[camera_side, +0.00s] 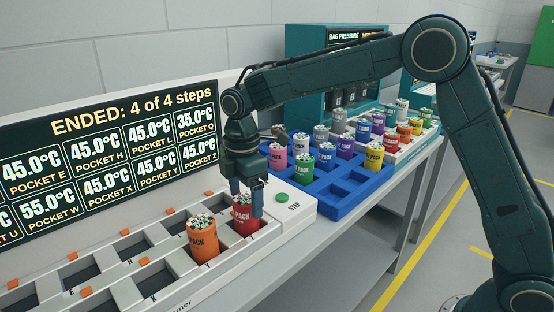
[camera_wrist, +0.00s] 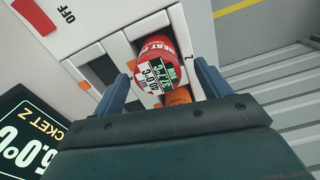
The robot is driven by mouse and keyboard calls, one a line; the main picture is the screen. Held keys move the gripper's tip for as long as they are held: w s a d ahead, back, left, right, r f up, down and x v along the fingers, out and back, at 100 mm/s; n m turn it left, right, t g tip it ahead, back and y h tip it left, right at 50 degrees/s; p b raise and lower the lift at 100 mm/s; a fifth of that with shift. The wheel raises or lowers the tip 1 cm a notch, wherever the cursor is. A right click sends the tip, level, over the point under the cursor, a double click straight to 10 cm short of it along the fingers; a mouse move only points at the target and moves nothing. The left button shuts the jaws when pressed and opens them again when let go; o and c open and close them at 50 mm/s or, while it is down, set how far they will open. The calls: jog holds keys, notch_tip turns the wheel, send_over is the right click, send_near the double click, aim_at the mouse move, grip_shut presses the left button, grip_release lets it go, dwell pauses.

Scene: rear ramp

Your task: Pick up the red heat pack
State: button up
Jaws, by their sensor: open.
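The red heat pack (camera_side: 243,215) stands upright in an end pocket of the white warmer tray (camera_side: 128,268), beside the green STEP button. In the wrist view the red heat pack (camera_wrist: 159,62) lies between the two fingers, with a white and green label on its top. My gripper (camera_side: 248,202) is open and lowered around the red heat pack, a finger on either side. In the wrist view my gripper (camera_wrist: 160,88) shows a gap at each side of the pack. I cannot tell whether either finger touches it. The pack's lower part is hidden in the pocket.
An orange heat pack (camera_side: 202,238) stands in the pocket nearby. The green STEP button (camera_side: 282,198) is right of the red pack. A blue crate (camera_side: 333,208) with several coloured packs stands further back. A dark display (camera_side: 110,160) rises behind the warmer. Several warmer pockets are empty.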

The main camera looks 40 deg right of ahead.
jog(key=shift+w+f, duration=0.15)
jog(key=shift+f, duration=1.95)
jog(key=c, duration=1.2)
jog(key=shift+c, duration=0.2)
jog(key=shift+r, duration=0.25)
notch_tip(320, 180, up, 20)
jog(key=shift+f, duration=0.15)
